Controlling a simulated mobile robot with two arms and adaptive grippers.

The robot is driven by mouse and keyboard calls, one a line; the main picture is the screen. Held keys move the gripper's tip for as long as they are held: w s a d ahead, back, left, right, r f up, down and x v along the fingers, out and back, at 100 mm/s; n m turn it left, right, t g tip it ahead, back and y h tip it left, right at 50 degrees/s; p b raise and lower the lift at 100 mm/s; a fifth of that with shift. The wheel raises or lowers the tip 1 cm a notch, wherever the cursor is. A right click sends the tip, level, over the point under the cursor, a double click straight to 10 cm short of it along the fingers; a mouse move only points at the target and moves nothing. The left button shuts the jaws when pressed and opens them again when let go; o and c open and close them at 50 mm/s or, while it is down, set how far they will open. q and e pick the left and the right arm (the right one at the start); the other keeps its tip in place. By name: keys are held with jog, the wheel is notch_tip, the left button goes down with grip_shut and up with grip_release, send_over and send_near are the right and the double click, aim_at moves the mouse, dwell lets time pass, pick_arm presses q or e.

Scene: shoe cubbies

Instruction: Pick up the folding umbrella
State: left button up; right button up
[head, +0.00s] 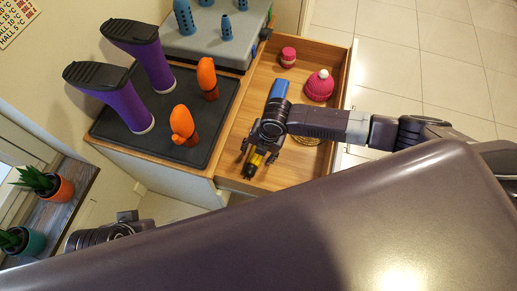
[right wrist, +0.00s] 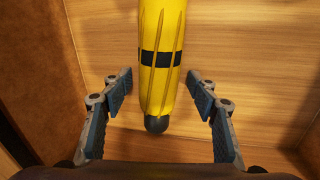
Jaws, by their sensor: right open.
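The yellow folding umbrella (right wrist: 160,95) has a black strap band and a dark rounded end. It lies in the open wooden drawer, partly hidden by my right gripper in the head view (head: 254,161). My right gripper (head: 257,155) is over it and open. In the right wrist view the two fingers (right wrist: 160,86) stand on either side of the umbrella, with a gap on each side. Part of my left wrist (head: 100,235) shows at lower left in the head view; its fingers are hidden.
The drawer (head: 237,139) also holds a pink knitted hat (head: 320,86), a small pink-red item (head: 288,57) and a blue object (head: 279,89). Left of it, purple boots (head: 101,99) and orange items (head: 207,77) stand on a black tray (head: 157,150).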

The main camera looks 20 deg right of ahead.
jog(key=c, duration=1.4)
jog(key=shift+r, duration=0.1)
